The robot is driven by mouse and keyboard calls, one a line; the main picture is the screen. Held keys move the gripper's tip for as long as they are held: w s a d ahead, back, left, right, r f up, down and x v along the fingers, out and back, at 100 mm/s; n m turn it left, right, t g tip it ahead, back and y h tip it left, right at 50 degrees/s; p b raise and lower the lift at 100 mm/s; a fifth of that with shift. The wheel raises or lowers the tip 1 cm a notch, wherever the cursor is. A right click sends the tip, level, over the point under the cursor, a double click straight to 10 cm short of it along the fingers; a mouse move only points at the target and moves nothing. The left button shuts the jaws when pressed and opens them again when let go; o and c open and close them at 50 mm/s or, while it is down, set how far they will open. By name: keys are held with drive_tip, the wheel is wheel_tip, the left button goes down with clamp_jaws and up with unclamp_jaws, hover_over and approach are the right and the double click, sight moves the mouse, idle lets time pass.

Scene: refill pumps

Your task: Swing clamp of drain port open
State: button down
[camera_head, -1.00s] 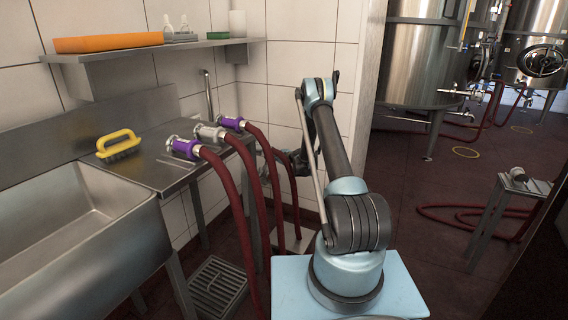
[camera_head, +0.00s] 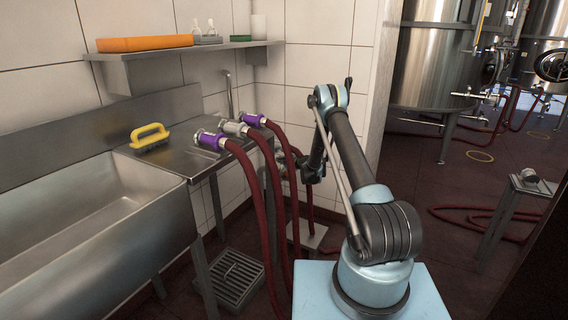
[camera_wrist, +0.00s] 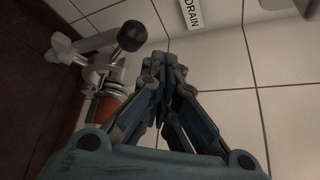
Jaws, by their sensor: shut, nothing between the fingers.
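In the wrist view the drain port (camera_wrist: 108,82) is a metal fitting on the left, beside the tiled wall, with an orange-red section below it. A dark round knob (camera_wrist: 132,36) stands out from its upper part, and a pale wing-shaped piece (camera_wrist: 64,48) sticks out at its left. I cannot tell for sure how the clamp sits. A label reading DRAIN (camera_wrist: 193,14) is on the wall above. My gripper (camera_wrist: 166,68) is shut and empty, to the right of the fitting and apart from the knob.
Several red hoses (camera_head: 256,195) with purple and grey couplings (camera_head: 208,139) hang from the steel counter, close to my arm. A sink (camera_head: 90,215) and yellow brush (camera_head: 150,135) are at left. A floor grate (camera_head: 232,278) lies below. Steel tanks (camera_head: 432,60) stand at the back right.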

drive_tip(key=shift+s+a+f, duration=0.1)
drive_tip(key=shift+s+a, duration=0.1)
drive_tip(key=shift+s, duration=0.05)
idle(0.5)
